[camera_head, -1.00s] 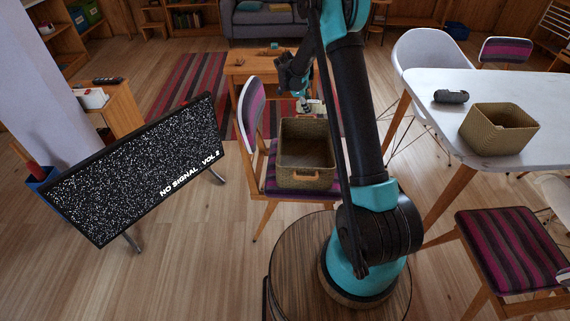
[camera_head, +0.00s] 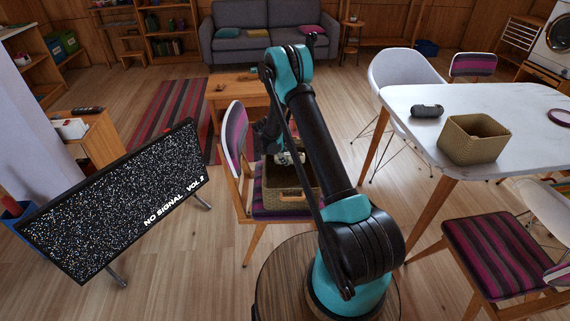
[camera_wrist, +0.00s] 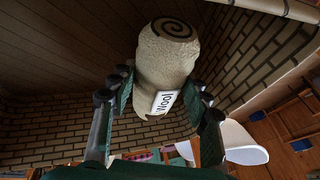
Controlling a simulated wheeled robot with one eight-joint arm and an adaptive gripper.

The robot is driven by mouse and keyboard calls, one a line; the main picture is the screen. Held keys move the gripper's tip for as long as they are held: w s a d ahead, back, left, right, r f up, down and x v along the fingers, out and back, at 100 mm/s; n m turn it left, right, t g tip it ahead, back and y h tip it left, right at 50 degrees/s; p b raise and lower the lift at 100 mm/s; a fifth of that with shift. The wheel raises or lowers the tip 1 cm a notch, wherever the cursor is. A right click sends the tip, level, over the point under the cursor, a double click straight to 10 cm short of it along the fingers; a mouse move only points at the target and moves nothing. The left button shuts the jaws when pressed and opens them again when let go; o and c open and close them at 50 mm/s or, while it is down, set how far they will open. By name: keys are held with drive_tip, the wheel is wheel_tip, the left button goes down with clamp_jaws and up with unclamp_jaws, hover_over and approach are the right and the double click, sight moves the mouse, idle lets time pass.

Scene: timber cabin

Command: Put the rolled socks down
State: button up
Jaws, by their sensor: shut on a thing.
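The rolled socks (camera_wrist: 163,68) are a cream roll with a dark spiral end and a white "Wool" label. My gripper (camera_wrist: 161,85) is shut on them, one finger on each side. In the head view my gripper (camera_head: 287,158) is at the woven basket (camera_head: 290,201), which stands on the striped chair (camera_head: 237,134). The wrist view shows the basket's woven walls (camera_wrist: 60,120) around the socks, so they are inside it. Whether they touch the basket floor I cannot tell. My arm hides part of the basket in the head view.
A second woven basket (camera_head: 472,141) and a dark cylindrical object (camera_head: 427,111) stand on the white table (camera_head: 400,95) at right. A screen (camera_head: 120,205) stands at left. A low wooden table (camera_head: 225,92) is behind the chair. Open floor lies between screen and chair.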

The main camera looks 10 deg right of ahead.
drive_tip(key=shift+f, duration=2)
drive_tip(key=shift+f, duration=0.15)
drive_tip(key=o, duration=1.2)
